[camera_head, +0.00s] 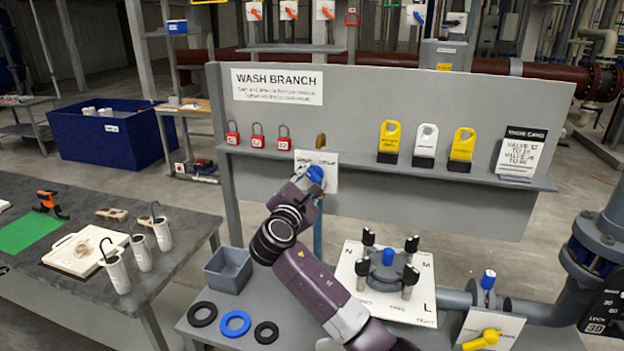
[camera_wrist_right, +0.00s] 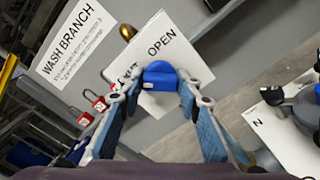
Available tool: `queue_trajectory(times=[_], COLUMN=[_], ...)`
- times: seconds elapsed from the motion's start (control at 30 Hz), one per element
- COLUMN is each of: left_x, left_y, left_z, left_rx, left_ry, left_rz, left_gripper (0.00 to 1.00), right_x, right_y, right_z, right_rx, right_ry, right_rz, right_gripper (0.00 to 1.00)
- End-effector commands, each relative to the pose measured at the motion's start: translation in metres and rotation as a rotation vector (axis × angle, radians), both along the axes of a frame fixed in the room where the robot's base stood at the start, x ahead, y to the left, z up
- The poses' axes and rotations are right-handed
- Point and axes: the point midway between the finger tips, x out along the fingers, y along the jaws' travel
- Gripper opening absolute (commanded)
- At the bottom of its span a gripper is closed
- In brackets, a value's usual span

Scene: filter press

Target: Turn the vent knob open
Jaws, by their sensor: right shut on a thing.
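The blue vent knob (camera_head: 316,174) sits at the white label card (camera_head: 330,160) below the wash branch panel's ledge. In the right wrist view the knob (camera_wrist_right: 160,73) lies between my fingers, in front of the card (camera_wrist_right: 163,45), where the word OPEN can be read; the rest of the lettering is partly covered. My right gripper (camera_head: 311,185) is shut on the knob; in the right wrist view its two blue-padded fingers (camera_wrist_right: 158,88) flank it. The knob's exact turn angle is hard to tell. My left gripper is not in view.
Red padlocks (camera_head: 258,136) and yellow and white tags (camera_head: 390,138) stand on the ledge. A lettered plate with a clamped flange (camera_head: 387,262), another blue knob (camera_head: 488,279), a yellow handle (camera_head: 484,340), a grey bin (camera_head: 228,270) and rings (camera_head: 236,323) are on the bench below.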

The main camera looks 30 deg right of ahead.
Motion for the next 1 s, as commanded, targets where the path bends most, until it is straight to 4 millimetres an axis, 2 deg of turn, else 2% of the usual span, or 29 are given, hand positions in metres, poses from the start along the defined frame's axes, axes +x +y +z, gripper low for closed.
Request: queue_trajectory(times=[0.37,1.0], left_x=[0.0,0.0], left_y=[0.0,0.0], left_z=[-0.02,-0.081], left_rx=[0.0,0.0], left_ry=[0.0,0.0], left_rz=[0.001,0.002], left_gripper=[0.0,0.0], right_x=[0.0,0.0], right_y=[0.0,0.001], right_z=[-0.005,-0.007], right_rx=[0.111,0.499], right_ry=[-0.123,-0.577], right_rz=[-0.001,-0.001], right_gripper=[0.07,0.07])
